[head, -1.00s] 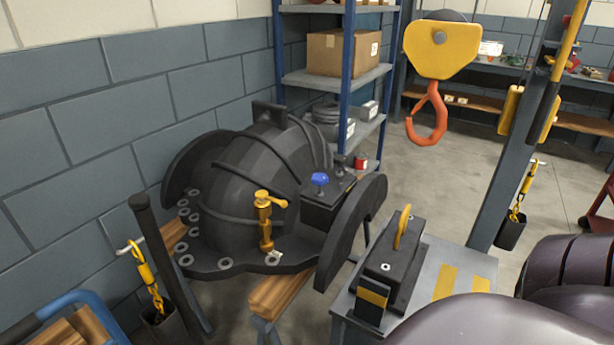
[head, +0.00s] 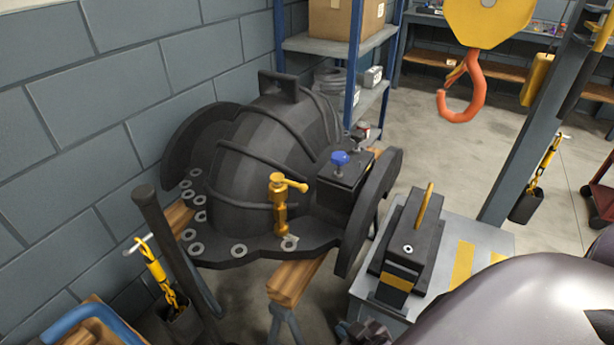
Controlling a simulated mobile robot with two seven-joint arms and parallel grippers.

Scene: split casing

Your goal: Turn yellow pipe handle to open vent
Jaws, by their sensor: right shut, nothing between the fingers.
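The yellow vent pipe (head: 280,212) stands upright on the front flange of the dark split casing (head: 245,165). Its yellow handle (head: 293,185) sticks out to the right from the pipe's top. My right gripper (head: 364,332) shows as a small dark shape at the bottom edge, below and right of the pipe and apart from it. It is shut and empty, partly cut off by the frame. My left gripper is not in view.
A blue-knobbed valve (head: 340,160) sits on the casing, right of the pipe. A grey table (head: 485,238) bears a dark block with a yellow handle (head: 427,208). An orange hook (head: 463,100) hangs at upper right. A dark post (head: 165,230) stands at left.

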